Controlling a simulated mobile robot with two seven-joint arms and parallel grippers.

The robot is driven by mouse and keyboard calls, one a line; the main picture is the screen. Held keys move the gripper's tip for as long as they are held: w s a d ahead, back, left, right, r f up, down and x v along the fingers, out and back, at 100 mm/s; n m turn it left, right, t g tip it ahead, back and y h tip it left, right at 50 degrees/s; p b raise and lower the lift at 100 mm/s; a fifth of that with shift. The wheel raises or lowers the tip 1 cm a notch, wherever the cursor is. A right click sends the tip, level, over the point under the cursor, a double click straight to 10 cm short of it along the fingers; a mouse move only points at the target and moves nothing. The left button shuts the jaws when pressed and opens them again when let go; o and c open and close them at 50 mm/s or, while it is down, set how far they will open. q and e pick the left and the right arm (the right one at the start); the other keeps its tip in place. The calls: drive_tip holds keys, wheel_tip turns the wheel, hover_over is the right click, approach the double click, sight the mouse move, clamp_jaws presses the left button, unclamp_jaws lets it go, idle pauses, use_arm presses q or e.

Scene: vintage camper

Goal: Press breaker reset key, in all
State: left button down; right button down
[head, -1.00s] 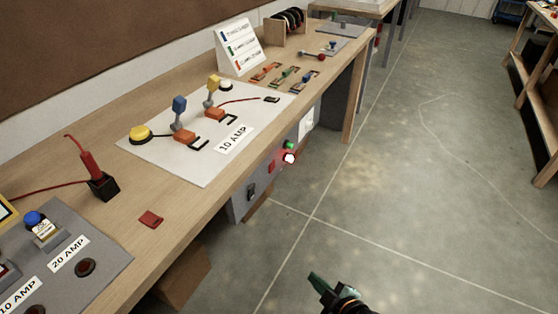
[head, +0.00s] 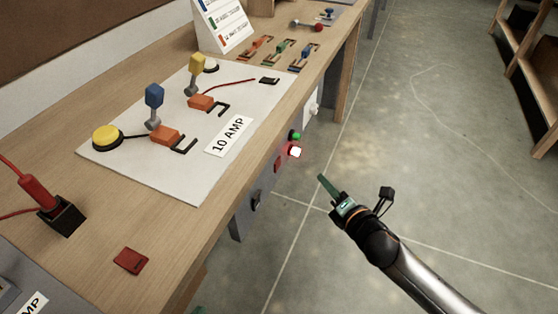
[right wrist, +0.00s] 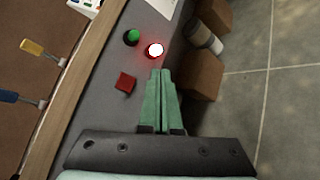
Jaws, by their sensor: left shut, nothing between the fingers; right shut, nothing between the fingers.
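A grey breaker panel (head: 262,181) is on the bench's front side. It carries a small red square key (head: 278,166), a glowing red-white lamp (head: 295,152) and a green round button (head: 294,136). In the right wrist view the red key (right wrist: 125,82) lies left of my shut fingers, near the lit lamp (right wrist: 154,50) and green button (right wrist: 132,37). My right gripper (head: 321,180) is shut and empty, in front of the panel; I cannot tell whether it touches. My left gripper (head: 199,310) shows only a green tip at the bottom edge.
A black switch (head: 255,202) sits lower on the panel.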

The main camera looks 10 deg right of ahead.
sight(278, 164)
use_arm(q)
drive_tip(key=shift+s, duration=0.1)
use_arm(e)
drive_tip(key=shift+s, duration=0.1)
use_arm(q)
drive_tip(key=shift+w+d+f+b, duration=0.3)
drive_tip(key=shift+w+f+b, duration=0.15)
drive_tip(key=shift+b, duration=0.6)
use_arm(e)
drive_tip(key=w+a, duration=0.5)
drive_tip(key=a, duration=0.2)
drive_tip(key=shift+a, duration=0.15)
use_arm(q)
drive_tip(key=shift+s+f, duration=0.2)
drive_tip(key=shift+s, duration=0.2)
drive_tip(key=shift+w+r, duration=0.15)
drive_tip(key=shift+w, duration=0.15)
drive_tip(key=shift+r, duration=0.1)
use_arm(e)
drive_tip(key=shift+w+a, duration=0.1)
idle(0.3)
use_arm(q)
drive_tip(key=shift+s, duration=0.2)
use_arm(e)
drive_tip(key=shift+w+a, duration=0.15)
drive_tip(key=shift+a, duration=0.1)
